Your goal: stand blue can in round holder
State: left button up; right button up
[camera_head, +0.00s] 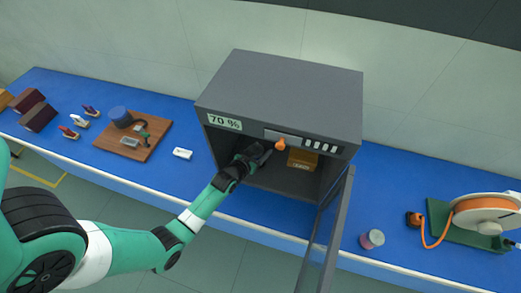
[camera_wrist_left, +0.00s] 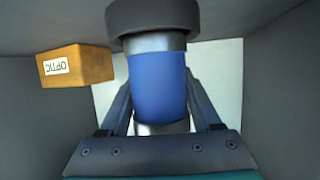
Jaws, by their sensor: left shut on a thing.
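In the left wrist view, the blue can (camera_wrist_left: 158,85) with silver ends is between the fingers of my left gripper (camera_wrist_left: 160,110), which is shut on it. The dark grey round holder (camera_wrist_left: 153,14) is at the top of that view. The can's far silver end meets or overlaps the holder's edge; I cannot tell if it is seated inside. In the head view, my left gripper (camera_head: 256,155) reaches into the open grey cabinet (camera_head: 285,95). The can and holder are not clearly visible there. My right gripper is in neither view.
An orange-brown box marked OPTIC (camera_wrist_left: 75,66) is beside the holder inside the cabinet. The cabinet's side walls are close around my gripper. Its glass door (camera_head: 328,235) stands open at the right. A pink-and-grey can (camera_head: 372,239) and an orange reel (camera_head: 485,212) stand farther right.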

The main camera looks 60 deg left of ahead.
pick_arm(q)
jog(key=shift+f+b, duration=0.55)
jog(key=shift+f, duration=0.1)
jog(key=o, duration=1.2)
jog(key=shift+s+d+r+p, duration=0.2)
jog(key=shift+s+r+p, duration=0.1)
jog(key=shift+p, duration=0.2)
jog(key=p+v, duration=0.3)
jog(key=v, duration=0.1)
jog(key=shift+s+d+r+p, duration=0.2)
jog(key=shift+s+p, duration=0.05)
jog(key=shift+p, duration=0.05)
jog(key=p+v, duration=0.2)
jog(key=v, duration=0.1)
jog(key=shift+p+v, duration=0.5)
jog(key=shift+v, duration=0.6)
jog(key=shift+s+d+f, duration=0.1)
jog(key=shift+s, duration=0.05)
